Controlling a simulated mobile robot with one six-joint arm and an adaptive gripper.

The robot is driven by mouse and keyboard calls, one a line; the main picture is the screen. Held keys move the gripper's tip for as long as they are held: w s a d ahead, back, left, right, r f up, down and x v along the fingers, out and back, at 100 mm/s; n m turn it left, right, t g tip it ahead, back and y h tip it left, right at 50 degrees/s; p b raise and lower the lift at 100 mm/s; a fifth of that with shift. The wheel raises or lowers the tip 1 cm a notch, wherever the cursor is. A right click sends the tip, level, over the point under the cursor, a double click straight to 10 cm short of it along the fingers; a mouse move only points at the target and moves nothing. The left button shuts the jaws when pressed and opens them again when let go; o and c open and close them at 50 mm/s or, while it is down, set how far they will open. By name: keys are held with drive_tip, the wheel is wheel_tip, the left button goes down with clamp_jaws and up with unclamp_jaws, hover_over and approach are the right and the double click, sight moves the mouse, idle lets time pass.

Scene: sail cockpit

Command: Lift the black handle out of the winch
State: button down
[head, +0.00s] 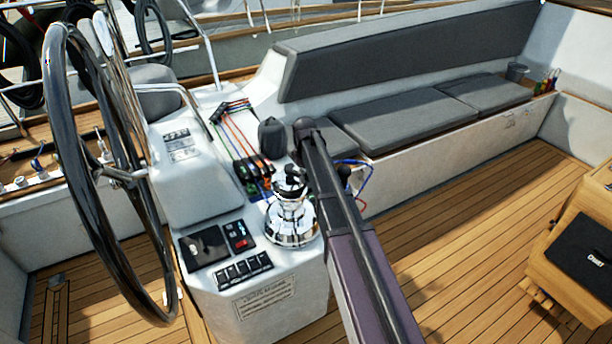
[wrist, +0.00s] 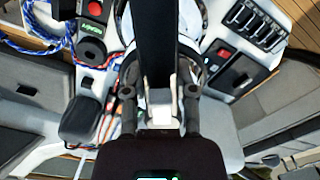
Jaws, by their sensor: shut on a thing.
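The chrome winch (head: 291,220) stands on the white console in the head view. In the wrist view its shiny rim (wrist: 208,35) shows around the black handle. The black handle (wrist: 155,45) runs from the top edge of the wrist view down to my gripper (wrist: 158,98). The gripper's two fingers are on either side of the handle, shut on it. In the head view my arm covers the area right of the winch, and I cannot make out the gripper or handle clearly there. Whether the handle is still seated in the winch is hidden.
A black steering wheel (head: 92,170) stands left of the console. Rope clutches with coloured lines (head: 245,170) and a dark covered drum (head: 272,138) are behind the winch. A cushioned bench (head: 415,118) lies beyond.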

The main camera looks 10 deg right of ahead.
wheel_tip(320, 180, up, 2)
drive_tip(key=shift+r+p, duration=0.1)
drive_tip(key=shift+p, duration=0.6)
drive_tip(key=s, duration=1.6)
drive_tip(key=shift+d+r+p, duration=0.35)
drive_tip(key=shift+p, duration=0.05)
